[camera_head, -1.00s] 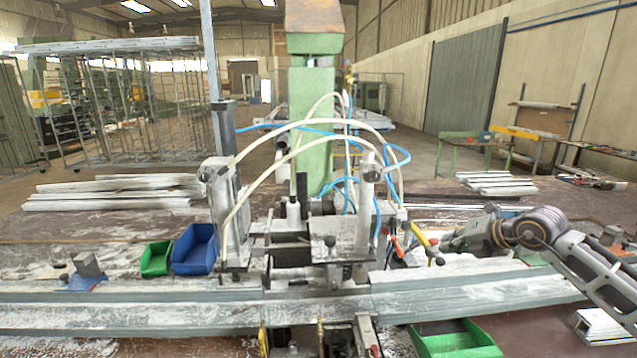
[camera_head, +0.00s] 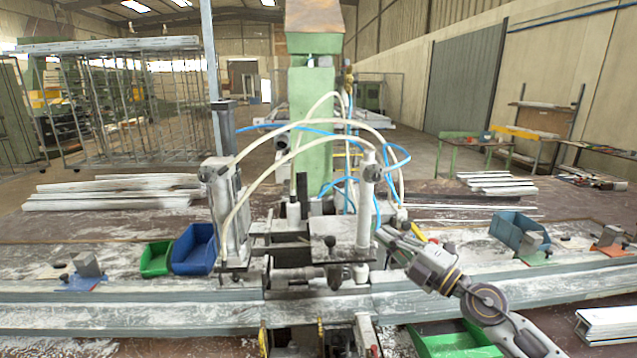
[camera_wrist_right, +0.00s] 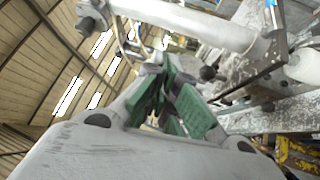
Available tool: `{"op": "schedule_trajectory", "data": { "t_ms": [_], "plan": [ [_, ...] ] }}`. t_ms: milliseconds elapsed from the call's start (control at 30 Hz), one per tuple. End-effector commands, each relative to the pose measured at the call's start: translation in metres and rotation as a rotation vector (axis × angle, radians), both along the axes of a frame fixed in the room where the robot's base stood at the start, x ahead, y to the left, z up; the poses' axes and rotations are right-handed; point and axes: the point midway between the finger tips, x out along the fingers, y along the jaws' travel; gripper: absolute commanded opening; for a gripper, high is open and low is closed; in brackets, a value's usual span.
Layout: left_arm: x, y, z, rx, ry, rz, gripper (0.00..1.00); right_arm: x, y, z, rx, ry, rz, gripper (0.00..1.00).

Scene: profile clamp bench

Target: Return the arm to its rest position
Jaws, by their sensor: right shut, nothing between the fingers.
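My right gripper (camera_head: 386,236) reaches in from the lower right in the head view. Its fingers point to the upper left, close to the right side of the clamp machine (camera_head: 330,240). In the right wrist view its green-padded fingers (camera_wrist_right: 165,105) are closed together with nothing between them. A pale cylinder (camera_wrist_right: 190,22) of the machine passes just beyond them. I cannot tell whether the fingers touch the machine. My left gripper does not show.
A long profile (camera_head: 150,312) lies across the bench front. Blue (camera_head: 194,262) and green (camera_head: 155,270) bins stand left of the machine. Another blue bin (camera_head: 508,230) stands right, a green bin (camera_head: 450,345) below. White and blue hoses arch over the machine.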

Motion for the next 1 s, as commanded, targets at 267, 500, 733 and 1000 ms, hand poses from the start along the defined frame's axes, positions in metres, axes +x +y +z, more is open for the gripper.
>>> {"op": "schedule_trajectory", "data": {
  "t_ms": [267, 500, 733, 1000],
  "plan": [
    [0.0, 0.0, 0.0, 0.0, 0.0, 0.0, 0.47, -0.005, -0.021, 0.0, 0.315, 0.056, -0.152, 0.0],
    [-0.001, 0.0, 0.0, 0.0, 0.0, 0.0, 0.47, -0.007, -0.054, -0.025, 0.544, 0.168, -0.331, 0.0],
    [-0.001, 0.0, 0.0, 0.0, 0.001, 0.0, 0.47, -0.017, -0.087, -0.072, 0.718, 0.329, -0.527, 0.0],
    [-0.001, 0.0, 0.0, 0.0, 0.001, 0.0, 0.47, -0.045, -0.113, -0.148, 0.859, 0.584, -0.761, 0.0]
  ]
}}
